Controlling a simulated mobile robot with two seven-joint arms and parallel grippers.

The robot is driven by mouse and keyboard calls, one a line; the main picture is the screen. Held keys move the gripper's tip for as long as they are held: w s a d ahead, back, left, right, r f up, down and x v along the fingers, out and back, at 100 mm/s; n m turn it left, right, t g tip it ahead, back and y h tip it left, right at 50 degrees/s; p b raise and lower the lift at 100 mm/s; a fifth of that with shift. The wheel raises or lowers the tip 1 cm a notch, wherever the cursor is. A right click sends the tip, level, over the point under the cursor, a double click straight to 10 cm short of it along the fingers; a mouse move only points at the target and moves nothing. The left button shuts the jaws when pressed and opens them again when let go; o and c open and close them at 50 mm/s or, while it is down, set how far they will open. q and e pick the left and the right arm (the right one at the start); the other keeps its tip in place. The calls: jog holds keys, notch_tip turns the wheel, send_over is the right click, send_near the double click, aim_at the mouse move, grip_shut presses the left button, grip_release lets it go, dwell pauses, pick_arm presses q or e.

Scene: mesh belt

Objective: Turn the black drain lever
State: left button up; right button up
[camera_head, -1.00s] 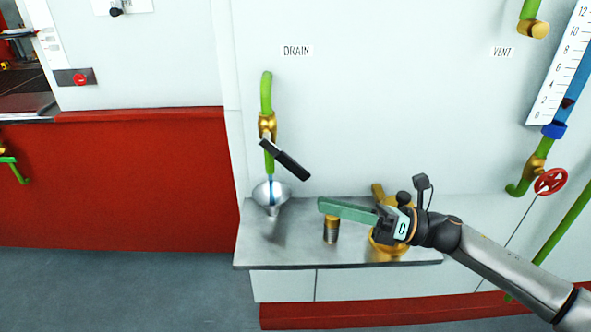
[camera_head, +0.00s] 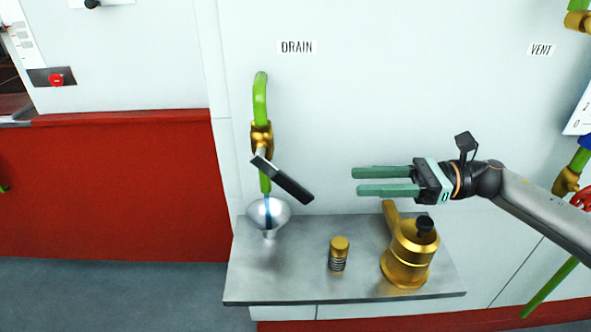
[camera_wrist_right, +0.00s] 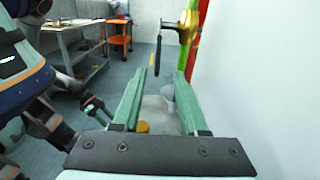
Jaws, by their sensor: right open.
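The black drain lever (camera_head: 283,180) slants down to the right from the brass valve (camera_head: 261,138) on the green drain pipe (camera_head: 260,98), under the DRAIN label. A blue stream shows below it at the metal funnel (camera_head: 268,213). My right gripper (camera_head: 357,181) is open and empty, to the right of the lever and apart from it. In the right wrist view the lever (camera_wrist_right: 157,56) hangs beyond the open fingertips. Green finger-like parts at the left of that view seem to be my left gripper (camera_wrist_right: 97,108); their opening is unclear.
A metal shelf (camera_head: 300,286) below holds a small brass cylinder (camera_head: 339,255) and a brass pot (camera_head: 405,262) with a black knob, under my right arm. The white wall (camera_head: 390,100) stands behind. The space between gripper and lever looks clear.

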aim_at(298, 184)
jog(key=a+p, duration=0.1)
jog(key=a, duration=0.4)
jog(key=a+p, duration=0.1)
jog(key=a, duration=0.5)
jog(key=shift+s+a+r, duration=0.1)
jog(key=shift+s+r, duration=0.05)
jog(key=shift+s, duration=0.05)
jog(key=shift+a, duration=0.65)
jog(key=shift+c, duration=0.3)
grip_shut()
